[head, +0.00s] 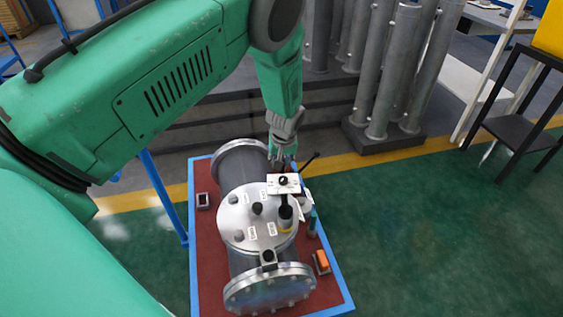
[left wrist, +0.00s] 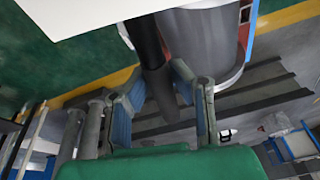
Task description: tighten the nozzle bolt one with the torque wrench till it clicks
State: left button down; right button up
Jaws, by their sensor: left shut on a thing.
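My left gripper (head: 283,157) reaches in from above at the far side of the flanged shell (head: 241,172). In the left wrist view the left gripper (left wrist: 158,72) is shut on a black bar (left wrist: 148,42), which looks like the torque wrench's handle. The wrench's head is not clear. A round pale cover plate (head: 236,213) faces up on the shell and carries several dark bolt heads and small white labels too small to read. I cannot tell which is nozzle bolt one. A white plate (head: 273,188) with a black knob lies just below the gripper in the head view. My right gripper is out of view.
The shell lies on a red board with a blue rim (head: 337,284). An orange item (head: 322,261) sits at its right edge. Grey pipes (head: 386,80) stand behind; green floor is open at right.

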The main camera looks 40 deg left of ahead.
pick_arm(q)
jog(key=shift+w+r+p, duration=0.1)
jog(key=shift+r+p, duration=1.45)
jog(key=shift+r, duration=0.85)
